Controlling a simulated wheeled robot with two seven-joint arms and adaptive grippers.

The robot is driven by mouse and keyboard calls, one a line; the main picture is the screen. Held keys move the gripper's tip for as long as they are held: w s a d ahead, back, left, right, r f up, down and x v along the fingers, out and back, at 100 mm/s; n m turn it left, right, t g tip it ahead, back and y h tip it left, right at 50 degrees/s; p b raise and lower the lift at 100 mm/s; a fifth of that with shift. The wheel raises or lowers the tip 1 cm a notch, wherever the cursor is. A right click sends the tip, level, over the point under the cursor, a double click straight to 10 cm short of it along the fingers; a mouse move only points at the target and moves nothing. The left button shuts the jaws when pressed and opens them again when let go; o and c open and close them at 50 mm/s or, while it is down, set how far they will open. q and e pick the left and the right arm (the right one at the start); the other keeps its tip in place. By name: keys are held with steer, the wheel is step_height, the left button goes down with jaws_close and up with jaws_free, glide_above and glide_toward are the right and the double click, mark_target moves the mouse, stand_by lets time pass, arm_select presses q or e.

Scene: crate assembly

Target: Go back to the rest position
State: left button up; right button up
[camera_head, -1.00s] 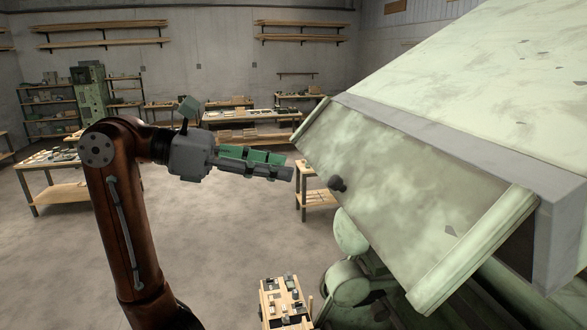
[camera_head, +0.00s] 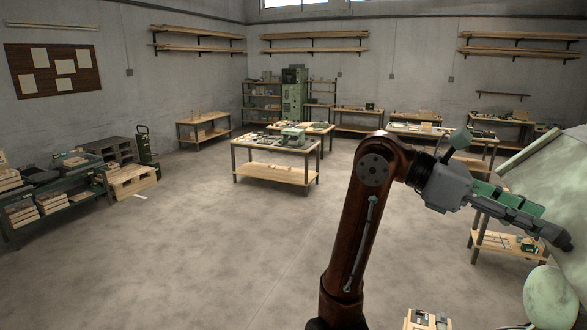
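My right arm (camera_head: 357,240) rises from the bottom of the head view and bends to the right at its elbow. Its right gripper (camera_head: 541,229), grey with green parts, points right and slightly down, in front of the pale green machine panel (camera_head: 566,178) at the right edge. A dark rounded shape (camera_head: 564,241) lies at the fingertips. I cannot tell whether it is the panel's knob or part of the gripper, or whether they touch. The fingers overlap from this side, so their opening is unclear. My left gripper is out of view.
A table with parts (camera_head: 276,142) stands mid-room. A loaded rack (camera_head: 55,200) is at the left. A small workbench (camera_head: 500,242) stands behind the gripper. A small wooden tray (camera_head: 426,318) is at the bottom edge. The floor left of my arm is clear.

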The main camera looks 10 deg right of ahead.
steer(key=shift+x, duration=2.05)
steer(key=shift+a, duration=0.1)
